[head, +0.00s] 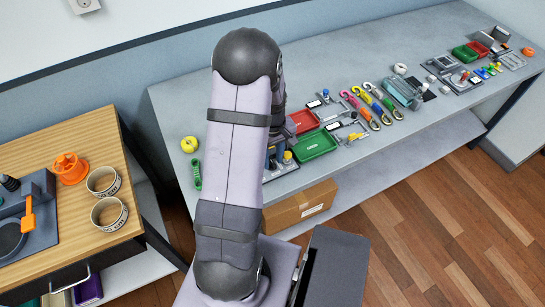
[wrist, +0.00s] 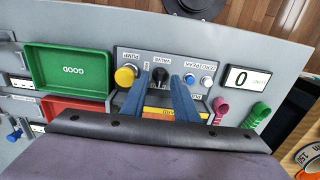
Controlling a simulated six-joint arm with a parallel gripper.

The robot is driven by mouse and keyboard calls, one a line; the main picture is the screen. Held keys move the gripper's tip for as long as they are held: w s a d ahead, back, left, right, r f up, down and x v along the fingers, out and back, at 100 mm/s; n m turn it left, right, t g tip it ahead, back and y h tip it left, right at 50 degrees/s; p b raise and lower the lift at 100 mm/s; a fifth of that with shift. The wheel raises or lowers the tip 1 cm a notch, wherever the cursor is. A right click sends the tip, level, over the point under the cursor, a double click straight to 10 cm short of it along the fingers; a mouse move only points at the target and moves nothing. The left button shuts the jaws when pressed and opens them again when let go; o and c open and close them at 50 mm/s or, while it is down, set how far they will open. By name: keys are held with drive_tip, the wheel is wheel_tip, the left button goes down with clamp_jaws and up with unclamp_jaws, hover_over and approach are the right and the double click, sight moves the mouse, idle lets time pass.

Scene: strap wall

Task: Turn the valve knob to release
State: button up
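The valve knob (wrist: 160,74) is a small black knob under the label "VALVE" on a grey control panel (wrist: 215,62). It shows in the wrist view, between the tips of my gripper's two blue fingers (wrist: 161,82). The fingers are apart, one on each side of the knob in the picture. I cannot tell whether they touch it or how far above it they are.
A display (wrist: 243,78) reads 0. A green tray (wrist: 68,68) and a red tray (wrist: 72,109) lie left.

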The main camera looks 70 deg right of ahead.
drive_tip(key=shift+f, duration=0.3)
drive_tip(key=shift+c, duration=0.6)
clamp_jaws()
